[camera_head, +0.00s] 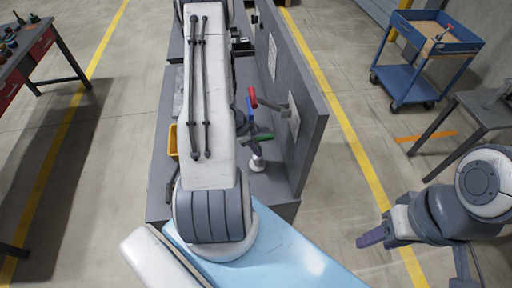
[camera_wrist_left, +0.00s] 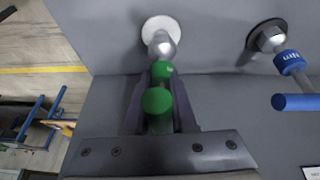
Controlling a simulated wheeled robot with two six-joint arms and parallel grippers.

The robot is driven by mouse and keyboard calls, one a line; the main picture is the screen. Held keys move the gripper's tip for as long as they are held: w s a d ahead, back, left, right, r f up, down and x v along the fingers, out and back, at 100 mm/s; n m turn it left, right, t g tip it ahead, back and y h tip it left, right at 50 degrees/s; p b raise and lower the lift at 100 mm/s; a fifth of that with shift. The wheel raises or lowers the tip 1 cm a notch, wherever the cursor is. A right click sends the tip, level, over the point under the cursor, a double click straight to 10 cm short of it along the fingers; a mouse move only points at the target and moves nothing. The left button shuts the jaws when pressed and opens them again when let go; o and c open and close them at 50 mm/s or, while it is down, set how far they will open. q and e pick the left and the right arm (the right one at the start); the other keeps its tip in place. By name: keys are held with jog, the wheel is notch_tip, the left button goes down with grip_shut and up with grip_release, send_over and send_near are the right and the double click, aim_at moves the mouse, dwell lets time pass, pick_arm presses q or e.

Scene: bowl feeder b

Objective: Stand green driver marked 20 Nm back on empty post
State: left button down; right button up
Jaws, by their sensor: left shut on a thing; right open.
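The green driver (camera_wrist_left: 158,101) is between the fingers of my left gripper (camera_wrist_left: 160,85), which is shut on it. In the head view, part of the green driver (camera_head: 264,137) shows beside my left arm. A silver post on a round white base (camera_wrist_left: 162,30) stands just beyond the driver in the wrist view; the base also shows in the head view (camera_head: 257,163). The driver's far end looks close to or against the post; I cannot tell whether it is seated. The 20 Nm marking is not readable. My right gripper (camera_head: 372,238) is open and empty, away from the bench.
A blue driver (camera_wrist_left: 291,62) stands on a neighbouring post. A red-handled driver (camera_head: 264,101) is farther back. A tall grey panel (camera_head: 300,110) edges the bench on the right. A yellow bin (camera_head: 172,141) is at left. My left arm hides much of the bench.

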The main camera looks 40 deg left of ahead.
pick_arm(q)
jog(key=shift+f, duration=1.05)
dwell(1.5)
jog(key=c, duration=0.7)
grip_release()
jog(key=shift+o, duration=0.2)
jog(key=p+v, duration=0.2)
jog(key=v, duration=0.8)
jog(key=shift+r, duration=0.2)
jog(key=shift+a, duration=0.1)
